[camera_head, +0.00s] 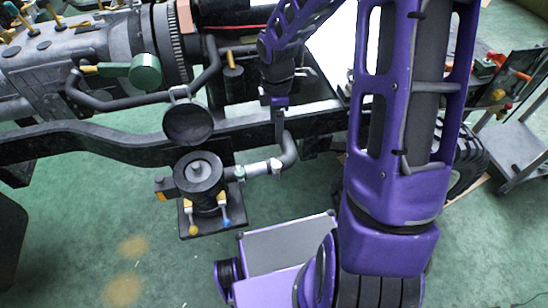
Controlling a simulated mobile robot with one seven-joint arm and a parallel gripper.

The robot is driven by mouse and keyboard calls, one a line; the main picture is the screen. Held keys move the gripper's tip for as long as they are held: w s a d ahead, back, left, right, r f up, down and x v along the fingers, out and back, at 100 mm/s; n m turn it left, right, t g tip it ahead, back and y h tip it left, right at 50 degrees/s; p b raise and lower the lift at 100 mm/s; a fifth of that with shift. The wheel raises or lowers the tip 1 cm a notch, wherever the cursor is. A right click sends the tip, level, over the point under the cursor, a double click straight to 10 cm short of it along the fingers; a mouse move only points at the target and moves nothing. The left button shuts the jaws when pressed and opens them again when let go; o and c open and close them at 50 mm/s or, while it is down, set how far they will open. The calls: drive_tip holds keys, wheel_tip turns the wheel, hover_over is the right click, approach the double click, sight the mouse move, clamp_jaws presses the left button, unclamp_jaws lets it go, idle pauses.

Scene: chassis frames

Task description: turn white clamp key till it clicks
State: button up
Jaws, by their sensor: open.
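A small white piece (276,167), which looks like the white clamp key, sits at the joint where a light metal pipe meets a dark bent pipe (290,150), below the chassis rail. My gripper (280,136) points down just above this joint, with its fingers in front of the rail. It is open, and nothing shows between its fingers. The fingers look narrow and nearly edge-on, so their gap is hard to see. I cannot tell whether a fingertip touches the pipe. The key's exact turn angle is too small to read.
A dark round canister (200,176) with yellow and blue taps is left of the joint. A black bowl-shaped part (188,123) hangs above it. The black chassis rail (120,135) runs behind. A cart (512,148) stands at right. Green floor is open at lower left.

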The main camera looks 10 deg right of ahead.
sight(276, 164)
wheel_tip(276, 164, down, 17)
drive_tip(key=b, duration=0.3)
drive_tip(key=shift+r, duration=0.15)
clamp_jaws()
